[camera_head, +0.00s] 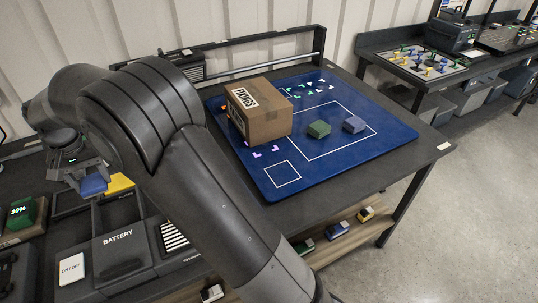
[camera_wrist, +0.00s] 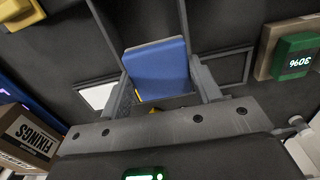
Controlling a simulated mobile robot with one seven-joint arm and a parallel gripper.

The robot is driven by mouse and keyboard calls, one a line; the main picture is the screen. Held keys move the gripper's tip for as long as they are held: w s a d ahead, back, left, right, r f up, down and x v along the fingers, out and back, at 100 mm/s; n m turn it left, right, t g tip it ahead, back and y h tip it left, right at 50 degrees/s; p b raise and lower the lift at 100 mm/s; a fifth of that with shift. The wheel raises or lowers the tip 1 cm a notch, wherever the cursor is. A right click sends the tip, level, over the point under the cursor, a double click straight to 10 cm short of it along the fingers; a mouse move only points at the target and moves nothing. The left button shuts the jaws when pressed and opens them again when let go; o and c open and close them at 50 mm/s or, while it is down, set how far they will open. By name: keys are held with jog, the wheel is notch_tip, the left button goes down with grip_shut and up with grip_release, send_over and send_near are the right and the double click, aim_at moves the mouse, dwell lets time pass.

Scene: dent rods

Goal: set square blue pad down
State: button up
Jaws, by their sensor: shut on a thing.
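My gripper (camera_head: 91,178) is at the left of the head view, over the dark workbench with the battery unit. It is shut on the square blue pad (camera_head: 94,186). In the wrist view the blue pad (camera_wrist: 158,66) sits between the two grey fingers of my gripper (camera_wrist: 162,88). The pad looks held above the dark surface; the exact gap beneath it cannot be told. Part of its near edge is hidden by the gripper.
A yellow piece (camera_head: 120,184) lies just right of the gripper.

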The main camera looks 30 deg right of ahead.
notch_tip(320, 180, up, 5)
jog(key=shift+w+d+r, duration=0.1)
jog(key=w+d+m, duration=0.2)
jog(key=d+m, duration=0.7)
jog(key=d, duration=3.3)
jog(key=s+d+m, duration=0.5)
jog(key=s+d, duration=0.7)
jog(key=d, duration=0.2)
jog(key=s+d+m, duration=0.4)
jog(key=s+d, duration=0.7)
jog(key=d, duration=0.4)
send_over(320, 159)
jog(key=f, duration=1.2)
jog(key=shift+s+d, duration=0.15)
jog(key=shift+s, duration=0.25)
jog(key=shift+w+a+f, duration=0.2)
jog(key=shift+w+f, duration=0.1)
jog(key=shift+w, duration=0.05)
jog(key=shift+f, duration=1.9)
